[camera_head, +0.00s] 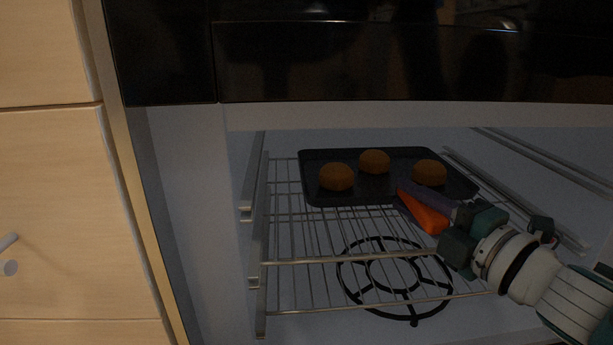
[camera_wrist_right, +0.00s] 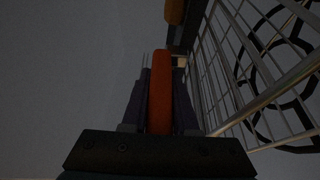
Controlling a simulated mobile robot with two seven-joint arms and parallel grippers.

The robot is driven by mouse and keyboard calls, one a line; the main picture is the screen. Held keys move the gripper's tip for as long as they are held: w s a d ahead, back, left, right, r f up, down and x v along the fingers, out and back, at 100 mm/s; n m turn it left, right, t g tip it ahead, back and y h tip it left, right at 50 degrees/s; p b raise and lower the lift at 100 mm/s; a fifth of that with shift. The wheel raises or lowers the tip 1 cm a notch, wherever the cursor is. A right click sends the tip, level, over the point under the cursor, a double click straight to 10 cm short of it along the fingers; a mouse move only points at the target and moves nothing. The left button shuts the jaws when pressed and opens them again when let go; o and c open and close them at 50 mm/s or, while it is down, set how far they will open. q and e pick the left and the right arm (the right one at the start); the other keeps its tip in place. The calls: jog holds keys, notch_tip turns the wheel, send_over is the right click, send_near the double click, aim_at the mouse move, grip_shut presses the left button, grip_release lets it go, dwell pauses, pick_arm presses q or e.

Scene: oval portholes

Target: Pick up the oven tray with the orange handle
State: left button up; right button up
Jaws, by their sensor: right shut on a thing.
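The oven tray (camera_head: 352,194) is dark and rectangular, and it sits at the back of the wire rack inside the oven. Three round brown buns (camera_head: 337,177) lie on it. Its orange handle (camera_head: 425,214) points toward the front right. My right gripper (camera_head: 430,200) reaches in from the right and is shut on the handle. In the right wrist view the orange handle (camera_wrist_right: 160,95) stands between the two dark fingers. An edge of the tray and one bun (camera_wrist_right: 175,12) show at the top there. My left gripper is not in view.
The wire rack (camera_head: 290,230) spans the oven, with side rails at left and right (camera_head: 540,205). A black ring burner shape (camera_head: 395,272) lies below the rack. The dark oven front (camera_head: 400,60) hangs above the opening. Wooden drawers (camera_head: 70,200) stand at left.

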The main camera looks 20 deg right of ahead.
grip_shut()
dwell(0.8)
jog(key=shift+r, duration=0.15)
